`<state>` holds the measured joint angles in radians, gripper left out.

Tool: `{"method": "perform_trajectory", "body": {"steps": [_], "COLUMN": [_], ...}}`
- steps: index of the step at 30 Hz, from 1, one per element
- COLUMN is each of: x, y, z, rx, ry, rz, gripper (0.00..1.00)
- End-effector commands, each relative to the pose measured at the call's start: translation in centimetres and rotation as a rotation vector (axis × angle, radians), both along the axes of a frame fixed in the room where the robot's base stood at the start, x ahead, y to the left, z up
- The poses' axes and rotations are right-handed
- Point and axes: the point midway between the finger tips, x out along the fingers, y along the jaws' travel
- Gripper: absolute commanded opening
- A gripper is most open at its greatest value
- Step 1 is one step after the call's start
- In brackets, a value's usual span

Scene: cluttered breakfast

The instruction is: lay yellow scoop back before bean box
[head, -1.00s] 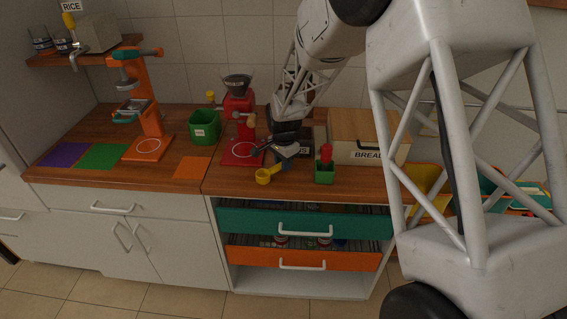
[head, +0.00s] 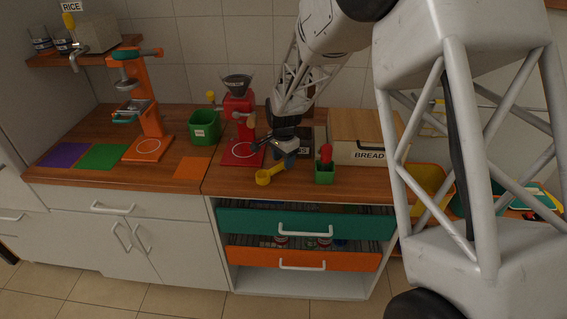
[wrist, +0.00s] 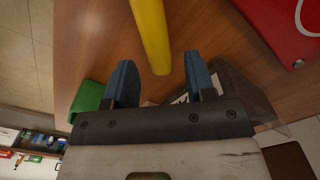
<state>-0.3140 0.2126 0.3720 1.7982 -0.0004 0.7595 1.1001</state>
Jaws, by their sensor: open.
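The yellow scoop (head: 263,178) lies on the wooden counter near its front edge, in front of the bean box. In the wrist view its yellow handle (wrist: 151,35) points to the space between my fingers. My gripper (head: 287,159) is just behind the scoop's handle end. It is open and empty, with two blue fingers apart in the wrist view (wrist: 159,64). The dark bean box (head: 304,142) stands behind, partly hidden by my gripper; only part of its label shows. It also shows behind the fingers in the wrist view (wrist: 238,92).
The bread box (head: 356,152) is behind right. The red grinder (head: 240,145) stands left. The teal drawer (head: 262,222) below is slightly open.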

Motion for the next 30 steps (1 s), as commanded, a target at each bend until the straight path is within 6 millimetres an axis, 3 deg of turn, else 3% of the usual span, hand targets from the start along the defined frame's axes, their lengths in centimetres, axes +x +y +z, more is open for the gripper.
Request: {"method": "perform_trajectory", "body": {"steps": [9,18,30], "x": [0.0,0.0,0.0], "y": [0.0,0.0,0.0], "z": [5.1,9.0,10.1], "rx": [0.001,0.000,0.001], "ry": [-0.003,-0.001,-0.001], "rz": [0.000,0.000,0.000], "gripper": [0.50,0.50,0.50]}}
